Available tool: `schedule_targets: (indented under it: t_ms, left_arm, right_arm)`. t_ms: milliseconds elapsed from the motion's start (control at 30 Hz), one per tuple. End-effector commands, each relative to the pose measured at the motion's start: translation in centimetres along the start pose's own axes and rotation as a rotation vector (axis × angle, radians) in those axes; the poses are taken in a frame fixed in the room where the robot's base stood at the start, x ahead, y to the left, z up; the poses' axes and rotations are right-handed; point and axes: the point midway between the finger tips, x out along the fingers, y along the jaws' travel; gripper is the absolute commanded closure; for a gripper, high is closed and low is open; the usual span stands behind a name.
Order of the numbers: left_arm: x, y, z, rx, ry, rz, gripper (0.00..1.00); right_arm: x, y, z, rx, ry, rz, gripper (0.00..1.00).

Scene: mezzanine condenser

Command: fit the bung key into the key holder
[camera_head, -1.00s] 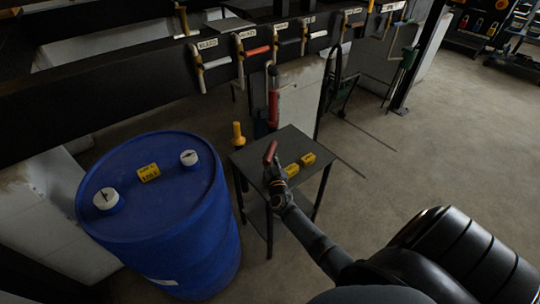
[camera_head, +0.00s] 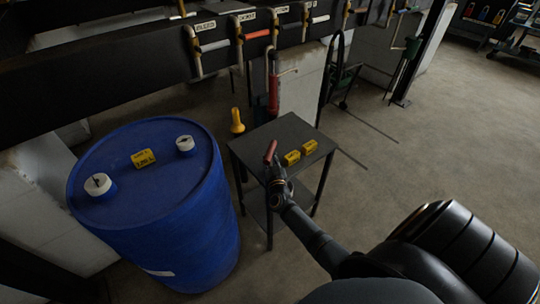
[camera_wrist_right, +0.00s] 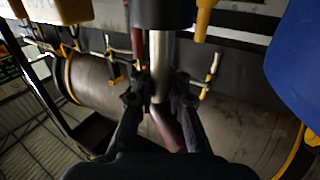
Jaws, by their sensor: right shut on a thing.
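My right gripper (camera_head: 274,168) is shut on the bung key (camera_head: 271,151), whose reddish-brown end points up and away from the fingers. In the head view it is over the front part of a small dark table; the height above it is hard to judge. In the right wrist view the fingers (camera_wrist_right: 160,98) close around the key, with a dark red part (camera_wrist_right: 170,130) near the palm and a silvery shaft (camera_wrist_right: 161,65) beyond. I cannot pick out the key holder for sure. My left gripper is not in view.
The small table (camera_head: 285,130) carries two yellow labelled pieces (camera_head: 291,158) (camera_head: 309,146) right of the gripper. A blue drum (camera_head: 190,225) with two white caps stands left. A yellow funnel-shaped object (camera_head: 237,121) is behind the table. Open floor lies to the right.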

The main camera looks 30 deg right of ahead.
Motion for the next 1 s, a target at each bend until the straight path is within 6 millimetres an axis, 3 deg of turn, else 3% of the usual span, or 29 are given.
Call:
schedule_targets:
  t_ms: [333,367,567,867,1000]
  left_arm:
    - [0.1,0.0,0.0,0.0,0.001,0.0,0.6]
    - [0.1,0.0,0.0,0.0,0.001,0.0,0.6]
    - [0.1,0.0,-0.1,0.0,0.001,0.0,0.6]
    - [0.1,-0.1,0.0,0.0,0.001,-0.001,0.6]
    - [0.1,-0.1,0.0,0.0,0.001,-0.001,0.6]
  right_arm:
    - [0.0,0.0,0.1,0.0,0.002,0.0,1.0]
    - [0.0,0.0,0.1,0.0,0.002,0.0,0.85]
    - [0.0,0.0,0.1,0.0,0.001,0.0,0.58]
    - [-0.1,0.0,0.2,0.0,0.0,0.0,0.58]
    - [-1.9,0.0,0.4,0.001,-0.003,0.0,0.58]
